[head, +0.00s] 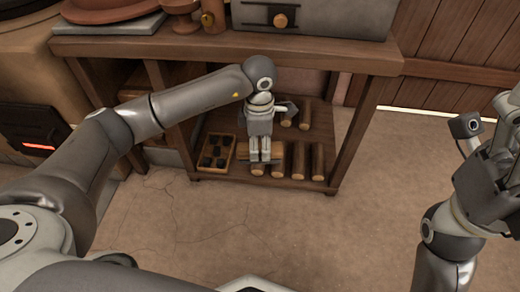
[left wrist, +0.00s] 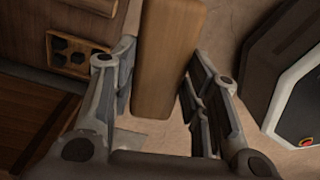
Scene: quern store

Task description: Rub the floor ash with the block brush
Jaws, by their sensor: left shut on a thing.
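My left gripper (head: 262,158) points down in front of the low shelf in the head view. In the left wrist view my left gripper (left wrist: 158,95) is shut on the block brush (left wrist: 168,60), a long plain wooden block between the fingers. Its bristles do not show. In the head view the brush is hard to tell from the logs behind it. No ash can be made out for certain on the floor (head: 200,240); a faint pale patch (left wrist: 132,136) shows below the fingers in the left wrist view. My right arm is at the right edge, its fingertips unclear.
A wooden bench (head: 330,58) stands at the back, with several logs (head: 318,162) and a tray of dark lumps (head: 213,170) on its low shelf. A stove with a glowing slot (head: 38,147) is at the left. The cracked floor in front is clear.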

